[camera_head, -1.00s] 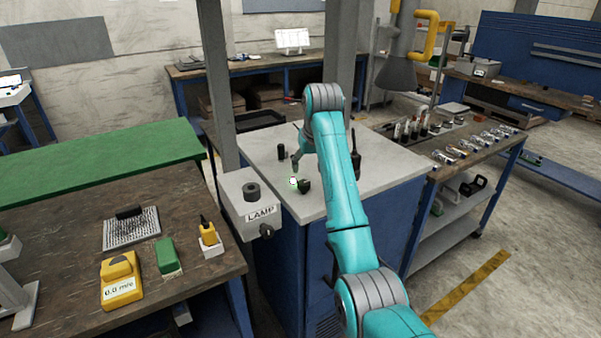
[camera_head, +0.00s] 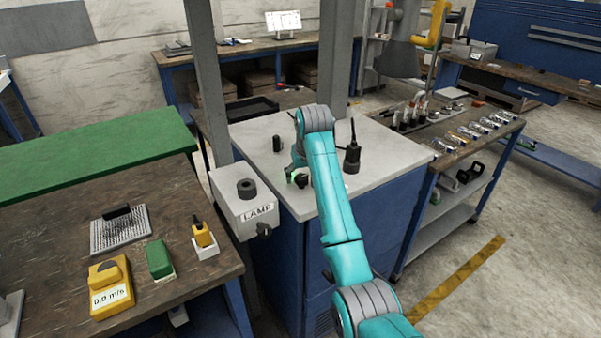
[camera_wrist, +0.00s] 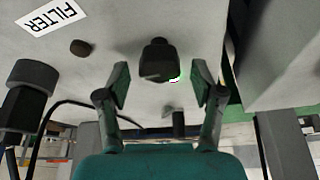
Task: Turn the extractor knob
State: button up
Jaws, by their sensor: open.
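A black knob (camera_wrist: 157,58) on the pale cabinet top (camera_wrist: 115,55) shows between my gripper's two fingers (camera_wrist: 161,85) in the wrist view. The fingers are spread, with a visible gap on each side of the knob. A bright green glow lies at the knob's lower right edge. In the head view the dark knob (camera_head: 301,180) sits near the front left of the cabinet top, and my arm hides most of my gripper. I read no extractor label on it.
A grey box marked LAMP (camera_head: 230,207) with its own black knob (camera_head: 247,188) stands at the cabinet's left. A black post (camera_head: 277,144) and a taller black cylinder (camera_head: 352,158) stand on the top. A FILTER label (camera_wrist: 52,15) shows in the wrist view.

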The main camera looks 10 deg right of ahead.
jog(key=shift+c, duration=0.2)
jog(key=c, duration=1.1)
jog(key=shift+n, duration=0.4)
jog(key=n+y, duration=0.1)
jog(key=n, duration=0.3)
jog(key=shift+g+y, duration=0.3)
jog(key=shift+y, duration=0.1)
jog(key=n, duration=0.2)
jog(key=n+g+y, duration=0.1)
jog(key=n, duration=0.1)
jog(key=shift+n+y, duration=0.3)
jog(key=n, duration=0.2)
jog(key=n+g, duration=0.1)
jog(key=n, duration=0.1)
jog(key=shift+g+y, duration=0.3)
jog(key=n+g, duration=0.1)
jog(key=n, duration=0.3)
jog(key=shift+g, duration=0.3)
jog(key=shift+n, duration=0.4)
